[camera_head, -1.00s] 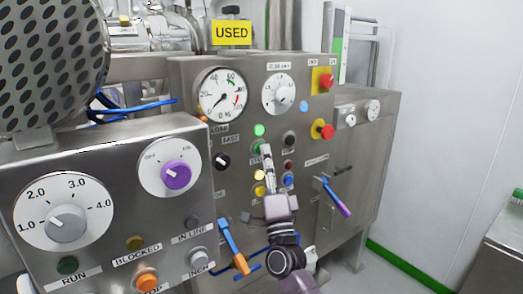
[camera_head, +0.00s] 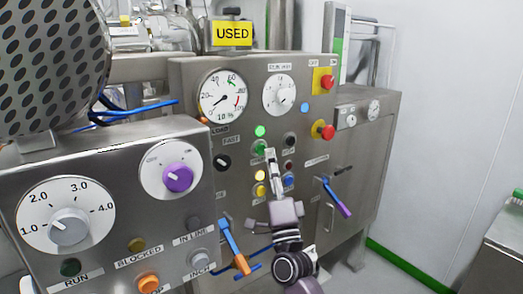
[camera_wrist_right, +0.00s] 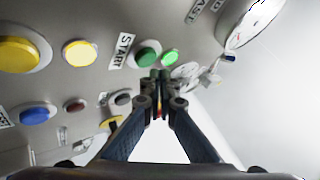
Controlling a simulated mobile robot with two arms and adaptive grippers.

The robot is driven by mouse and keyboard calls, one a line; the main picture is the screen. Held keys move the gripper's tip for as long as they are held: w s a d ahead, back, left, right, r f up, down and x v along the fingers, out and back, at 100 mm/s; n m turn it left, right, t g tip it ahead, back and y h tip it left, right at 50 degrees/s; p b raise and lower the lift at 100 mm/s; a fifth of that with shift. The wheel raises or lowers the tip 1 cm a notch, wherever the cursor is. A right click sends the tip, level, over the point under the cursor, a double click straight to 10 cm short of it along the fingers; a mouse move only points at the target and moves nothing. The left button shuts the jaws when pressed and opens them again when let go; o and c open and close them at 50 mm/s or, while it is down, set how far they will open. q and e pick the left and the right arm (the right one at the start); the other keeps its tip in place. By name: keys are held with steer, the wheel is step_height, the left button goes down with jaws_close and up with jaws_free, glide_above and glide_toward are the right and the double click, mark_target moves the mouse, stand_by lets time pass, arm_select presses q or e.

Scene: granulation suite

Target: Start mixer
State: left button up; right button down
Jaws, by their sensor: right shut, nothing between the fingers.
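The steel mixer panel (camera_head: 190,85) faces me with dials, lamps and buttons. A green button (camera_head: 260,147) sits below a bright green lamp (camera_head: 260,131). In the right wrist view the green button (camera_wrist_right: 147,54) is beside the START label (camera_wrist_right: 121,51), with the bright green lamp (camera_wrist_right: 170,57) to its right. My right gripper (camera_head: 269,153) is shut and empty, its tips just right of the green button and partly in front of it. In the right wrist view its tips (camera_wrist_right: 160,76) are just below the button; I cannot tell whether they touch it. My left gripper is out of view.
Yellow (camera_head: 260,190) and blue (camera_head: 288,181) buttons sit below. A nearer control box (camera_head: 110,165) fills the lower left.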

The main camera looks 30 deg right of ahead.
steer(key=s+p, duration=0.1)
steer(key=s, duration=0.3)
steer(key=shift+s+d+r, duration=0.1)
steer(key=shift+s+d, duration=0.05)
steer(key=shift+s, duration=0.15)
stand_by(0.8)
